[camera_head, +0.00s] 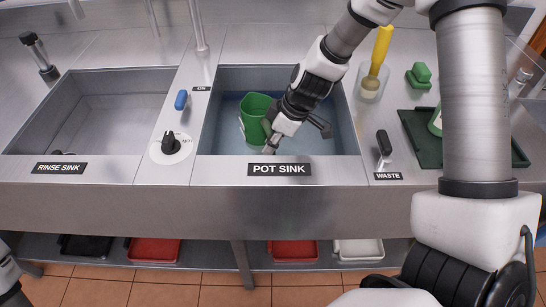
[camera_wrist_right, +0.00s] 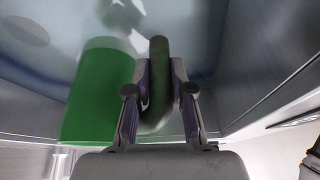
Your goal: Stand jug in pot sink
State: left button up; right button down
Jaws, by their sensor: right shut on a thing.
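The green jug (camera_head: 255,108) is inside the pot sink (camera_head: 230,72), left of the middle, and looks roughly upright with its rim up. My right gripper (camera_head: 271,141) reaches down into the sink at the jug's right side. In the right wrist view, the jug's body (camera_wrist_right: 95,95) is on the left and its curved dark green handle sits between the fingers of my right gripper (camera_wrist_right: 160,70), which are shut on it. I cannot tell whether the jug's base touches the sink floor. My left gripper is out of view.
The empty rinse sink (camera_head: 95,105) lies to the left, past a strip with a black knob (camera_head: 171,143) and a blue lever (camera_head: 181,99). On the right are a waste lever (camera_head: 384,143), a yellow-handled brush (camera_head: 379,50) in a clear cup, a green block (camera_head: 419,75) and a dark green tray (camera_head: 425,148).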

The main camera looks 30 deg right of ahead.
notch_tip(320, 180, down, 4)
jog(key=shift+w+d+f+b, duration=0.1)
jog(key=shift+w+f+b, duration=0.1)
jog(key=shift+b, duration=0.85)
jog(key=shift+s+f, duration=0.1)
jog(key=shift+f, duration=0.1)
jog(key=c, duration=1)
grip_release()
jog(key=shift+r, duration=0.1)
jog(key=shift+r, duration=0.25)
jog(key=p+v, duration=1.1)
jog(key=p, duration=0.5)
jog(key=shift+s+d+r, duration=0.15)
jog(key=shift+s+r, duration=0.05)
jog(key=shift+r, duration=0.1)
